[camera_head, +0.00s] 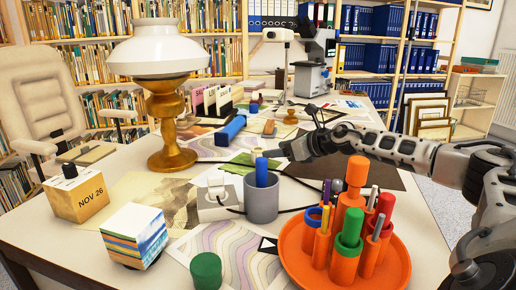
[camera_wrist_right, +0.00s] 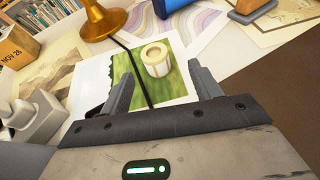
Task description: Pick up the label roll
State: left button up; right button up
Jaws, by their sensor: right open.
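The label roll (camera_wrist_right: 157,58) is a short cream cylinder with a round recess in its top. In the right wrist view it stands upright on a green picture print (camera_wrist_right: 125,80). My right gripper (camera_wrist_right: 163,84) is open, with one finger on each side of the view. The roll shows just beyond and between the fingertips, and nothing is between the jaws. In the head view my right gripper (camera_head: 286,151) reaches in from the right over the table, near the green print (camera_head: 238,166). The roll is hard to make out there. My left gripper is out of view.
A grey cup (camera_head: 261,203) with a blue item stands in front of the gripper. An orange tray (camera_head: 292,255) of cylinders is at front right. A brass lamp (camera_head: 168,110) stands at left. A dark cable crosses the table.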

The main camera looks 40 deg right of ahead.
aim_at(258, 154)
jog(key=shift+x, duration=1.2)
jog(key=x, duration=0.5)
jog(key=shift+a+f, duration=0.3)
jog(key=shift+a, duration=0.1)
jog(key=c, duration=1.1)
